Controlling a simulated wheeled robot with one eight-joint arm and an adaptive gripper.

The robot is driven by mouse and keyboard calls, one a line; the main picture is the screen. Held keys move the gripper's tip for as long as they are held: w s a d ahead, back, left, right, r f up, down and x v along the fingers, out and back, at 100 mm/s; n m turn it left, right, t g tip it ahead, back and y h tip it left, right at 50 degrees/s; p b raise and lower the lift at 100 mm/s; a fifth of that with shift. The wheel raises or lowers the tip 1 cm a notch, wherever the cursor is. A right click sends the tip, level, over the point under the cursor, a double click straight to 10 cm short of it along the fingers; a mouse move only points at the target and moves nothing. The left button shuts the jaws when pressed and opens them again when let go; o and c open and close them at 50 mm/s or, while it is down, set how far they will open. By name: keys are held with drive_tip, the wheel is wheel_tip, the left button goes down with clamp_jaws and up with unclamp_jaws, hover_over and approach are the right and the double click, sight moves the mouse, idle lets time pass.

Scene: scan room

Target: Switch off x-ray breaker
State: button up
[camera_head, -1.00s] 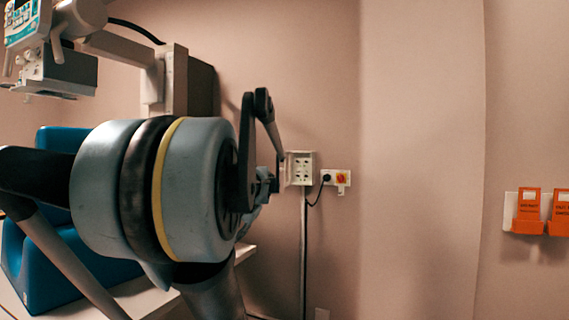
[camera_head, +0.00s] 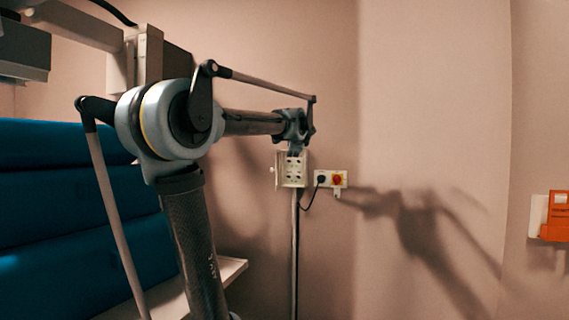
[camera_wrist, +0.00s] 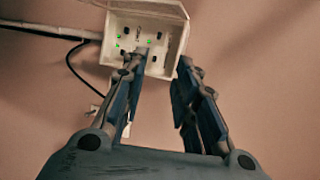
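A white breaker box (camera_head: 291,172) is on the wall, with its cover open. In the wrist view the box (camera_wrist: 172,40) shows several dark switches and several small green lights. No label is readable, so I cannot tell which switch is the x-ray breaker. My gripper (camera_head: 296,149) is at the top of the box in the head view. In the wrist view my gripper (camera_wrist: 162,62) has its fingers apart with nothing between them. The left fingertip overlaps the lower part of the switch panel and hides some of it; contact cannot be told. The right fingertip is by the box's lower right edge.
A socket plate with a black plug (camera_head: 321,181) and a red-yellow rotary switch (camera_head: 337,180) is right of the box. A blue padded seat (camera_head: 70,215) is at the left. Orange holders (camera_head: 556,215) hang far right. The wall between is clear.

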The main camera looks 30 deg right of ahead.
sight(288, 161)
drive_tip(key=x, duration=1.6)
drive_tip(key=shift+w+f, duration=0.25)
drive_tip(key=shift+w, duration=0.1)
clamp_jaws()
drive_tip(key=shift+a, duration=0.2)
drive_tip(key=shift+d, duration=0.1)
